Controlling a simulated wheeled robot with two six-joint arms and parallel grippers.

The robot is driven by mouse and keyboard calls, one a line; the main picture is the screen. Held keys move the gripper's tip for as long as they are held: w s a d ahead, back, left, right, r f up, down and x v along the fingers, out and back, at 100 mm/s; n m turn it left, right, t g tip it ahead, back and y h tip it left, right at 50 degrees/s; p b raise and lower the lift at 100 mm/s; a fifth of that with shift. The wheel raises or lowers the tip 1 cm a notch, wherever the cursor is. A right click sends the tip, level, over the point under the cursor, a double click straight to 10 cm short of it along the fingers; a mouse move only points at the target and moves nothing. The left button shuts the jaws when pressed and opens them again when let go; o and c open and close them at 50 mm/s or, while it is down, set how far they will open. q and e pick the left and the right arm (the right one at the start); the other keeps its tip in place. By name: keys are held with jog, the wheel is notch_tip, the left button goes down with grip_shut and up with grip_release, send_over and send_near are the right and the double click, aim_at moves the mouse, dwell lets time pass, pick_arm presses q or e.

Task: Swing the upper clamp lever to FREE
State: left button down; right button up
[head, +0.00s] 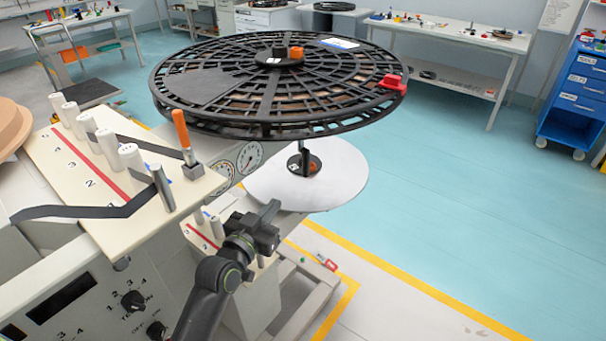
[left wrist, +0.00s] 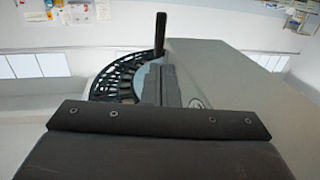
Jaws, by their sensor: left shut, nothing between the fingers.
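A lever with an orange handle (head: 180,129) stands nearly upright on a small grey block on the upper cream deck (head: 88,165); I take it for the upper clamp lever. No FREE mark can be read. A dark tape runs round pale posts on this deck to near the lever's block. My left gripper (head: 268,228) is shut and empty, lower and to the right of the lever in the head view, apart from it. Its closed fingers also show in the left wrist view (left wrist: 161,84). The lever cannot be made out there. My right gripper is not in view.
A large black slotted reel (head: 330,105) with a red clip (head: 394,83) overhangs the area right of the lever. A white disc (head: 340,178) lies below it. A lower deck with posts is beside my left gripper. The teal floor (head: 450,190) at right is clear.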

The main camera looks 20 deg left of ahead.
pick_arm(q)
jog(key=p, duration=0.2)
send_near(304, 168)
jog(key=w, duration=0.3)
jog(key=w+d, duration=0.1)
jog(key=w, duration=0.1)
jog(key=shift+r, duration=0.2)
jog(key=shift+w+d, duration=0.1)
jog(key=shift+w, duration=0.8)
jog(key=shift+f, duration=0.15)
